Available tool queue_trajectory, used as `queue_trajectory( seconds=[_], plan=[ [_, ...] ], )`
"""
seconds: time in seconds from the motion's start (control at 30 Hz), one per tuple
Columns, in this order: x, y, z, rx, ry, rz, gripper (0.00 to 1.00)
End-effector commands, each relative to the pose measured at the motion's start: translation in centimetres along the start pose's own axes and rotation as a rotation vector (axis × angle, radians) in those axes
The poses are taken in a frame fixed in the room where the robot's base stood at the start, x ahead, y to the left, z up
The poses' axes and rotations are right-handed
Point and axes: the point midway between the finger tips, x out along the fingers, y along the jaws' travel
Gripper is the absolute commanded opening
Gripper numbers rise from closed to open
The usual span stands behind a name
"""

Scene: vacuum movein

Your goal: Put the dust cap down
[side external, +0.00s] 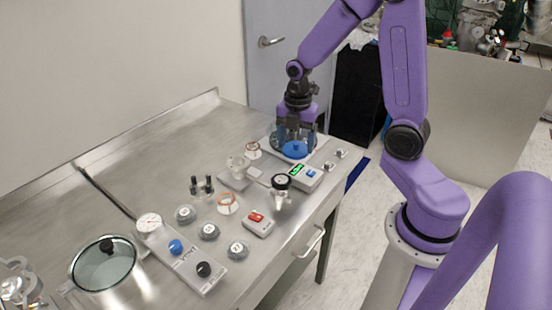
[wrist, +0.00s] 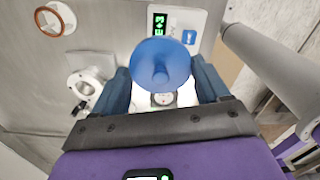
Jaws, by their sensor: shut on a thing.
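The dust cap is a blue round disc with a central knob (side external: 294,150); in the wrist view it (wrist: 178,63) fills the space between the fingers. My gripper (side external: 293,143) is shut on the dust cap, and its blue fingers also show on both sides of the cap in the wrist view (wrist: 163,85). The gripper points down over a white-topped unit (side external: 268,142) at the far right of the bench. Whether the cap touches this unit cannot be told. Part of the unit is hidden behind the cap and gripper.
A box with a green display (side external: 305,178) stands just in front of the gripper. Several capped fittings, a gauge panel (side external: 180,255) and a lidded pot (side external: 104,265) stand nearer. The bench's back left is clear.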

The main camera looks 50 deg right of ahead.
Motion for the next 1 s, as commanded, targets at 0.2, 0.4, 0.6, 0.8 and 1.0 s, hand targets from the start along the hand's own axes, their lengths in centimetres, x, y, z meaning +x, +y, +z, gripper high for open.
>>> queue_trajectory(
  seconds=[0.2, 0.4, 0.6, 0.8, 1.0],
  plan=[
    [2.0, 3.2, 1.6, 0.001, 0.001, -0.003, 0.41],
    [4.7, 5.1, 2.6, 0.002, 0.001, -0.003, 0.41],
    [6.4, 6.4, 3.3, 0.001, 0.0, -0.001, 0.41],
    [7.4, 7.1, 3.6, 0.001, 0.0, -0.001, 0.41],
    [9.9, 7.1, 3.6, 0.0, 0.0, -0.002, 0.41]
  ],
)
